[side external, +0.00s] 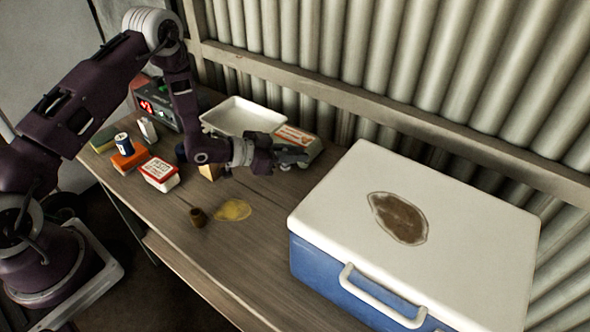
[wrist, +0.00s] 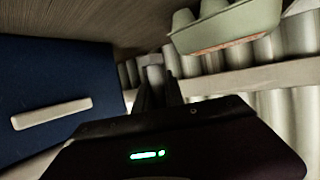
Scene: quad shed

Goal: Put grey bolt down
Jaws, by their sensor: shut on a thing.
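My gripper (side external: 291,156) is above the bench, between the egg carton and the cooler in the side view. In the wrist view its two dark fingers (wrist: 157,88) are shut on the grey bolt (wrist: 152,60), whose pale grey end shows at the fingertips. The bolt is held off the bench.
A blue cooler (side external: 325,272) with a white lid stands right of my gripper. A grey-green egg carton (side external: 308,146) is close behind it. A white tray (side external: 240,113), a charger (side external: 157,110) and a red-and-white box (side external: 160,176) stand left. The front bench is mostly clear.

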